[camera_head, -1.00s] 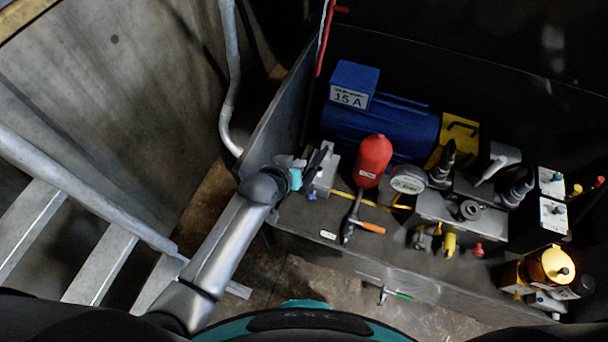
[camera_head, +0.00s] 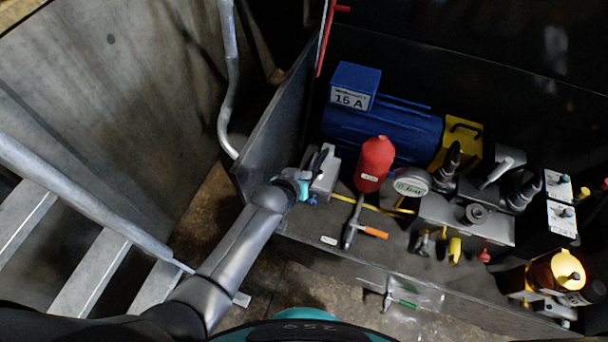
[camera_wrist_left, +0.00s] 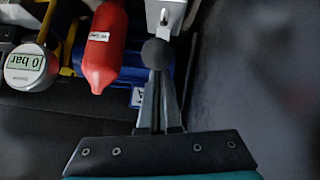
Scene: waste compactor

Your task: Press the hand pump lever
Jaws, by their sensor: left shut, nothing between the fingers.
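The hand pump is a light grey block (camera_head: 326,177) at the left end of the dark bench in the head view. It also shows at the top of the left wrist view (camera_wrist_left: 166,14). A black ball knob (camera_wrist_left: 157,53), apparently the end of its lever, is in front of the block. My left gripper (camera_wrist_left: 159,80) is shut and empty, with its fingertips at the knob; I cannot tell whether they touch. In the head view the left gripper (camera_head: 316,164) is at the pump's left side, and its dark fingers hide most of the lever. My right gripper is not in view.
A red cylinder (camera_head: 374,163) and a round gauge (camera_head: 412,181) stand right of the pump; the gauge reads 0 bar in the wrist view. A blue motor (camera_head: 400,133) lies behind. A dark upright panel (camera_head: 275,125) is close to the left. An orange-handled valve (camera_head: 373,232) is in front.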

